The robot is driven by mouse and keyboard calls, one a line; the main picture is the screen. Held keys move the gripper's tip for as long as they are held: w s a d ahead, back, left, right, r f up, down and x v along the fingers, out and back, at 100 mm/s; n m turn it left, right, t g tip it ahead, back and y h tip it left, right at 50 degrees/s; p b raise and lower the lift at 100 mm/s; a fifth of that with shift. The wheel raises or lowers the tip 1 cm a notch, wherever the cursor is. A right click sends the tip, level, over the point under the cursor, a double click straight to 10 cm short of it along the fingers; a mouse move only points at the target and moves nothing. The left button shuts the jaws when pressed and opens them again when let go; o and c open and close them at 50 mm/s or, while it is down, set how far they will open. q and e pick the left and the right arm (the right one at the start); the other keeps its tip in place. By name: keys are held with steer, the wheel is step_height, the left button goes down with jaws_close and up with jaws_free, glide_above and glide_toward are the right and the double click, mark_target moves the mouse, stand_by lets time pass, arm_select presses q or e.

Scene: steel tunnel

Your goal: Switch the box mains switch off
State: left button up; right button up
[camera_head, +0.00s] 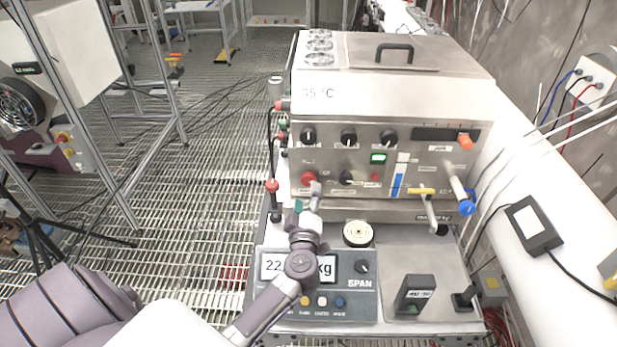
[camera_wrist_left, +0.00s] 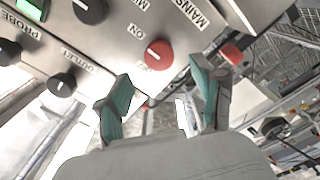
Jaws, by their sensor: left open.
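The box (camera_head: 420,150) is a steel cabinet with knobs on its front. The mains switch is a red knob (camera_head: 308,178) at the lower left of that front. My left gripper (camera_head: 307,198) is just in front of and below the knob. In the left wrist view the open gripper (camera_wrist_left: 161,78) has teal-padded fingers apart, with the knob showing beyond the gap. It looks empty; whether a finger touches the knob I cannot tell. My right gripper is not in view.
A scale (camera_head: 318,303) with a lit display lies below my left gripper. A red-tipped lever (camera_head: 271,185) stands left of the box. A black knob (camera_head: 347,177) is right of the mains switch. A yellow-handled valve (camera_head: 421,191) is further right. Grating floor lies open at left.

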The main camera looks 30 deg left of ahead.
mark_target(308, 182)
arm_select(q)
steer(key=x, duration=0.7)
steer(key=c, duration=1.2)
steer(key=shift+o, duration=0.2)
